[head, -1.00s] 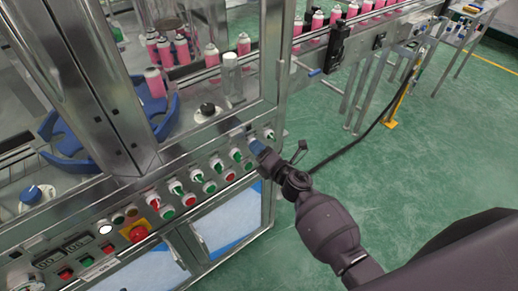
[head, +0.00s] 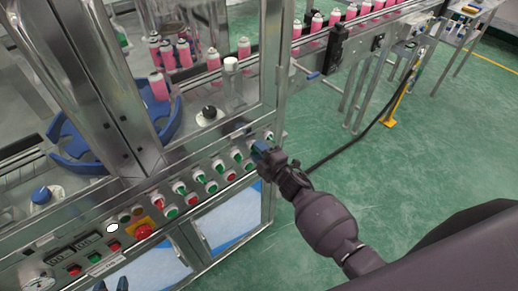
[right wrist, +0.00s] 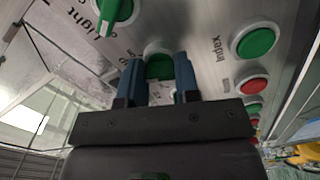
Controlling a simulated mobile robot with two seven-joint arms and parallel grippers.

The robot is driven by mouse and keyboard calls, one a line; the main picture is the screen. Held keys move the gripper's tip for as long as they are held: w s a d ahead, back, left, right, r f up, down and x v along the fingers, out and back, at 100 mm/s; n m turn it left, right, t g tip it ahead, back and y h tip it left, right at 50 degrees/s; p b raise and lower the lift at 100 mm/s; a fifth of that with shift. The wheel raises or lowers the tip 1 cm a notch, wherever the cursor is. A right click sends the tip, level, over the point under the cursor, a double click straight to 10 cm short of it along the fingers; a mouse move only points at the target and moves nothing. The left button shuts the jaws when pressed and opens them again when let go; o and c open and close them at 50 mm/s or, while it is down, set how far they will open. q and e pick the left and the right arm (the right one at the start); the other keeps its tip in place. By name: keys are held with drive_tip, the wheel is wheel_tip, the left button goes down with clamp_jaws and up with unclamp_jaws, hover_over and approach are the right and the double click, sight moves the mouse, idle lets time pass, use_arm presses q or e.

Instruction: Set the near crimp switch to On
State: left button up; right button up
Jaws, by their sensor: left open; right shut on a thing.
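The control panel (head: 160,205) on the machine's front carries rows of green and red switches and buttons. My right gripper (head: 262,152) is at the right part of this panel. In the right wrist view its two blue fingers (right wrist: 160,80) are shut on a green switch knob (right wrist: 160,66), one on each side. The knob's label is mostly hidden by the gripper, so I cannot read its name or setting.
Another green switch (right wrist: 115,12) and a green button (right wrist: 255,41) marked Index sit close to the held knob. A red emergency button (head: 144,232) is further left. Pink cans (head: 318,22) stand on the conveyor behind.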

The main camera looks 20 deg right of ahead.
drive_tip(key=shift+m+p, duration=0.3)
drive_tip(key=shift+m, duration=0.8)
drive_tip(key=o, duration=0.9)
drive_tip(key=v, duration=1)
drive_tip(key=shift+s+d, duration=0.15)
drive_tip(key=shift+s, duration=0.25)
